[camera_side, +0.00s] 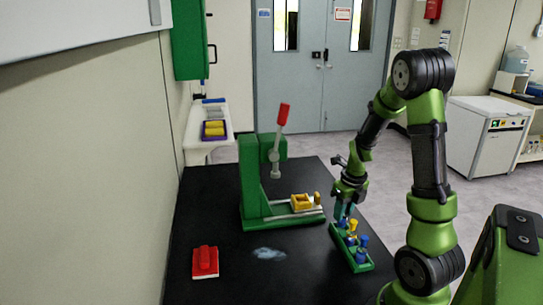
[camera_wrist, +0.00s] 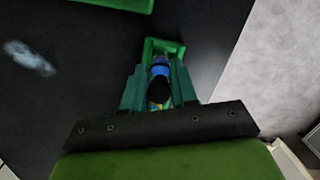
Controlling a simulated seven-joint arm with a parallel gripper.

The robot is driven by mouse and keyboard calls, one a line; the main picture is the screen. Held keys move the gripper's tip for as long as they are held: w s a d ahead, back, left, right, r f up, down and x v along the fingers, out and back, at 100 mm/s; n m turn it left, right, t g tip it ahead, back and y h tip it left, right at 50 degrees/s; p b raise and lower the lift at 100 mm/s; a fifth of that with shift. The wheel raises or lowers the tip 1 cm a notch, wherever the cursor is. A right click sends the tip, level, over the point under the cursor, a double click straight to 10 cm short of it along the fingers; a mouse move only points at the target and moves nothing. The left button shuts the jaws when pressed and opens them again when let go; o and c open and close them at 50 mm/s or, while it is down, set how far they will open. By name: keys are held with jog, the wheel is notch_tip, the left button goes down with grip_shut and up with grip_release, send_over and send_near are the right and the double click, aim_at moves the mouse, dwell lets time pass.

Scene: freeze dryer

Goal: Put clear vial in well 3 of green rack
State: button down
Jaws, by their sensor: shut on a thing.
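The green rack (camera_side: 361,264) stands on the black table at the right, below my gripper (camera_side: 345,214). Several vials stand in it, including a yellow-topped vial (camera_side: 352,227) and a blue-topped vial (camera_side: 362,242). In the wrist view, my gripper (camera_wrist: 158,78) has its teal fingers around a vial with a dark top (camera_wrist: 158,90). I cannot tell whether it is the clear one or how far it is in a well. The far end of the rack (camera_wrist: 168,45) shows beyond the fingers. The fingers hide most of the wells.
A green press (camera_side: 252,185) with a red-handled lever stands behind and left of the rack. A yellow block (camera_side: 302,202) sits on its base. A red object (camera_side: 205,261) lies at the front left. A whitish smear (camera_side: 268,253) marks the table between.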

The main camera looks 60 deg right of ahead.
jog(key=shift+f, duration=0.65)
jog(key=c, duration=0.9)
grip_release()
jog(key=shift+f, duration=0.15)
